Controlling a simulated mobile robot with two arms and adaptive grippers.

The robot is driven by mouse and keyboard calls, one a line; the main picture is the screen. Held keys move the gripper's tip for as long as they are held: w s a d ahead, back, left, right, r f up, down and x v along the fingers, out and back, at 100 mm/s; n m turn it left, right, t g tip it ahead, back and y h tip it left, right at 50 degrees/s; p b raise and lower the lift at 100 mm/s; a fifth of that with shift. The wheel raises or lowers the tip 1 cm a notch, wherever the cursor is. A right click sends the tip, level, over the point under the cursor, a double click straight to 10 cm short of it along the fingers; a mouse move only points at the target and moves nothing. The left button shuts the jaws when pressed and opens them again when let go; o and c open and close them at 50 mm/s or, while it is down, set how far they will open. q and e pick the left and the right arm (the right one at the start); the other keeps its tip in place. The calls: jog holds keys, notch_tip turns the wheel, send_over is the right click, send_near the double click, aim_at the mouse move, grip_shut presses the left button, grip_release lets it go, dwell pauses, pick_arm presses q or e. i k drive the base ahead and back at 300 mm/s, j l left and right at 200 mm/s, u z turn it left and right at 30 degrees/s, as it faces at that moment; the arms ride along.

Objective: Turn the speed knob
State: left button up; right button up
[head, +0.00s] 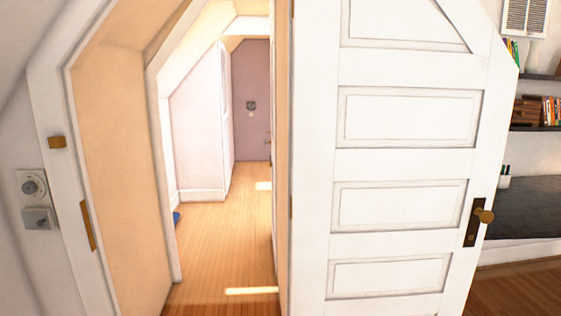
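A round grey knob (30,187) sits on a white wall plate (40,179) at the far left of the head view, left of the door frame. It is the only wall dial close by, and its markings are too small to read. A second grey plate with a small switch or socket (39,218) is just below it. Neither of my grippers shows in the head view, and nothing touches the knob.
A white panelled door (400,160) with a brass knob (485,216) stands open right of the doorway. A wood-floored hallway (225,230) runs beyond it, mostly clear. Shelves with books (550,111) and a dark counter (525,205) are at the right.

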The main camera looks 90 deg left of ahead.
aim_at(29, 188)
jog(key=u, duration=4.25)
